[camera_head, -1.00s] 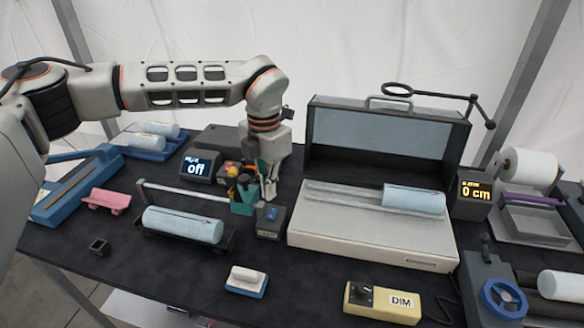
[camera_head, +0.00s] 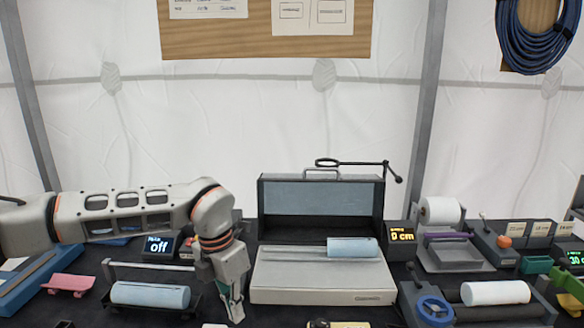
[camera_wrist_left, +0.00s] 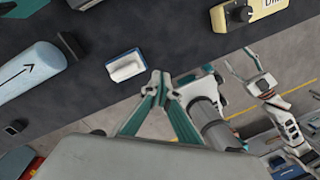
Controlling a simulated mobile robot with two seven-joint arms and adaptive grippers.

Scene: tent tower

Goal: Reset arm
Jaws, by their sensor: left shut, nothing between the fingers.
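My left gripper (camera_head: 236,312) hangs fingers-down at the lower middle of the head view. It is in front of the left end of the light grey bench device and right of the blue roll in the black cradle. In the left wrist view its teal-backed fingers (camera_wrist_left: 160,82) meet at the tips with nothing between them. Beyond the tips in that view is a white-and-blue block (camera_wrist_left: 125,66) on the dark table. A white and black arm part (camera_wrist_left: 268,88) shows over the floor at the right of the wrist view; its jaw state is unclear.
The light grey device (camera_head: 310,292) carries a blue roll (camera_head: 353,247) before its raised lid. Another blue roll (camera_head: 150,295) lies in a cradle at left. A display (camera_head: 159,246) reads "off". Open air is above the table.

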